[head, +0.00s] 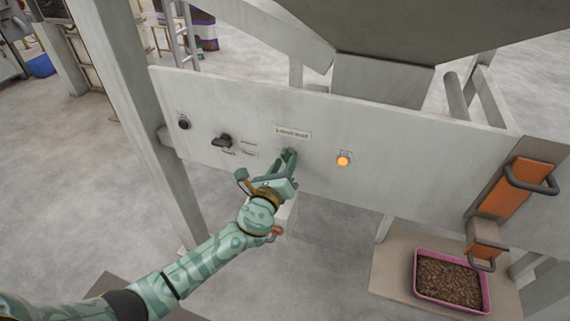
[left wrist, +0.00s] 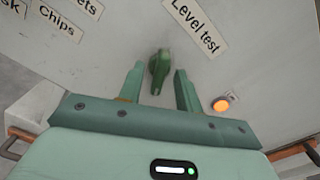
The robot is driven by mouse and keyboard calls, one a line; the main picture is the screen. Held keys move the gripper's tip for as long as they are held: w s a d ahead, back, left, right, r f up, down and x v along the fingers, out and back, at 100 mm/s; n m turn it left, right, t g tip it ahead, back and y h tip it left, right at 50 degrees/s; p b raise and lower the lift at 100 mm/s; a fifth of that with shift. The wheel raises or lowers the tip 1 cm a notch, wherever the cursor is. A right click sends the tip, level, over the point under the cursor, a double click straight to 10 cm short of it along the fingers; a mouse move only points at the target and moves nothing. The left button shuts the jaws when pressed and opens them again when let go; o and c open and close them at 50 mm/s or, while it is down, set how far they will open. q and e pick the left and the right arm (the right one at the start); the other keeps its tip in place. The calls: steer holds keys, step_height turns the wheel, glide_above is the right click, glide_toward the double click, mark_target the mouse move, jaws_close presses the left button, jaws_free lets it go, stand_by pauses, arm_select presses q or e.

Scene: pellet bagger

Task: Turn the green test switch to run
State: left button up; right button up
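The green test switch (left wrist: 160,70) is a small green knob on the grey panel, below the "Level test" label (left wrist: 193,22). In the head view the switch (head: 289,154) is partly hidden by my left gripper. My left gripper (left wrist: 157,88) is open, with one finger on each side of the switch and a visible gap to both sides in the left wrist view. In the head view my left gripper (head: 286,168) reaches up to the panel from below. I cannot tell how far the fingertips are from the panel face. My right gripper is not in view.
An orange lamp (head: 343,160) glows right of the switch. A black selector knob (head: 222,140) and a small black button (head: 184,122) are to the left. Orange handled gates (head: 515,187) are at right, above a pink tray (head: 419,283) of brown pellets. A grey post (head: 140,110) stands at left.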

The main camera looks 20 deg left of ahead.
arm_select(q)
steer(key=shift+w, duration=0.55)
steer(key=shift+c, duration=0.3)
jaws_close()
